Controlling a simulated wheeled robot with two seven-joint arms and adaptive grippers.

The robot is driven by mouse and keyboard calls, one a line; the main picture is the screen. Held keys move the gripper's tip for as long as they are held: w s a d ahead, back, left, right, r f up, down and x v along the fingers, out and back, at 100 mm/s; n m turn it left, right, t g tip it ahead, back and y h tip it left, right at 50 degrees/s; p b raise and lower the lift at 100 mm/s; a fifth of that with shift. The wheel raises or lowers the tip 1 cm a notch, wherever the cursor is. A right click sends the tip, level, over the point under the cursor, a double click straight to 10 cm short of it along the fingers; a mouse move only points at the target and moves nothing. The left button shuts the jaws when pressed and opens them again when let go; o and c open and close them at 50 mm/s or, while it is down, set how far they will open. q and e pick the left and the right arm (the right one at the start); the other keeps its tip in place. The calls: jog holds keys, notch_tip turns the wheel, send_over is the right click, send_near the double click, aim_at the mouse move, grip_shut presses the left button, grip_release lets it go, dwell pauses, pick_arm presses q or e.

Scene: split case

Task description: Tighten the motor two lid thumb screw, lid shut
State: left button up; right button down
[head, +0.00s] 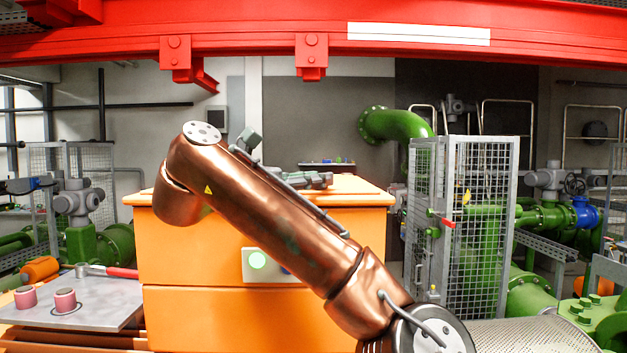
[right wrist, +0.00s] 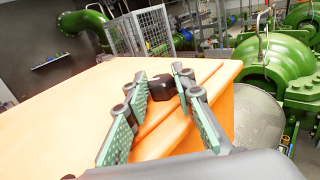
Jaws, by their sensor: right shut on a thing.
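The large orange case (head: 210,265) stands in the middle of the head view with its lid (head: 360,187) lying flat and shut on top. My right arm crosses in front of the case, and my right gripper (head: 312,180) shows partly behind it, over the lid. In the right wrist view the orange lid (right wrist: 75,105) fills the left and middle. A black thumb screw (right wrist: 162,88) stands at the lid's edge between the fingertips of my right gripper (right wrist: 164,78), which is shut on it. The screw is hidden in the head view. My left gripper is not in view.
A red beam (head: 250,40) spans the top. A metal table (head: 100,305) with two pink cylinders (head: 65,300) and a red-handled tool (head: 110,271) stands left. A mesh cage (head: 480,220) and green pipes stand right.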

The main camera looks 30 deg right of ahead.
jog(key=c, duration=1.6)
grip_release()
jog(key=v, duration=1.2)
